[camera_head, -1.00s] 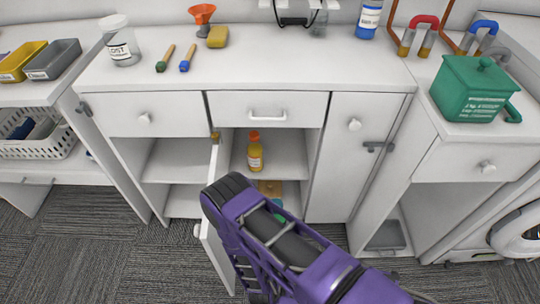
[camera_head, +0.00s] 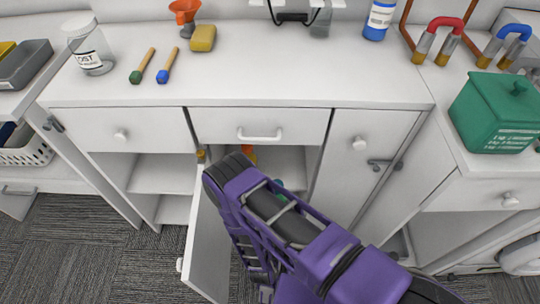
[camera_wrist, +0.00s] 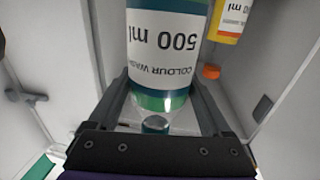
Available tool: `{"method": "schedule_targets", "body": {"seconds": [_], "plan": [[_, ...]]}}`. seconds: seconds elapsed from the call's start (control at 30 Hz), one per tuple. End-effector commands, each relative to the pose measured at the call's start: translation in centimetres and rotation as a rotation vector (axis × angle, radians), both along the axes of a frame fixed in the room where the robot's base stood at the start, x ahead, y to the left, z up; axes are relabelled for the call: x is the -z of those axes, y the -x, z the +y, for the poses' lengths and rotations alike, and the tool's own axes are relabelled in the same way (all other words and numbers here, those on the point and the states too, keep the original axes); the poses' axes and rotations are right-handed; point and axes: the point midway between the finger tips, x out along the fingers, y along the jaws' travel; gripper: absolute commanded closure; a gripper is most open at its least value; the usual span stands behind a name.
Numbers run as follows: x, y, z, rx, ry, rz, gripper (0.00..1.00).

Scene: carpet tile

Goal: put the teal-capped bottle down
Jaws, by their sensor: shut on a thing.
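The teal-capped bottle (camera_wrist: 165,55) is large in the wrist view, with a white label reading COLOUR WASH 500 ml. The picture is inverted there, and its teal cap (camera_wrist: 155,123) points to the bottom. My gripper (camera_wrist: 162,88) is shut on the bottle, one finger on each side. In the head view, my purple arm reaches into the open cupboard under the middle drawer. It hides most of the bottle; a bit of teal (camera_head: 280,184) shows beside it. I cannot tell whether the bottle's base touches a shelf.
An orange-capped yellow bottle (camera_wrist: 230,17) stands close by inside the cupboard. The open door (camera_head: 207,245) stands left of my arm. A drawer (camera_head: 260,126) is above. The counter holds a jar (camera_head: 90,50), sponge (camera_head: 203,38) and green box (camera_head: 495,112).

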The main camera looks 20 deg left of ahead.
Motion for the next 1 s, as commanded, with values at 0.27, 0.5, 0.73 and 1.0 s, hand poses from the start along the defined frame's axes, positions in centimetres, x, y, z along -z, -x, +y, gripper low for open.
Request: {"method": "schedule_targets", "body": {"seconds": [0.27, 0.5, 0.73, 1.0], "plan": [[-0.1, -5.7, 0.5, 0.003, -0.004, -0.009, 1.0], [-0.1, -11.9, 1.2, 0.002, -0.004, -0.008, 1.0], [-0.1, -15.7, 1.5, 0.001, -0.001, -0.005, 1.0], [0.5, -18.0, 1.7, 0.0, 0.0, -0.005, 1.0]]}}
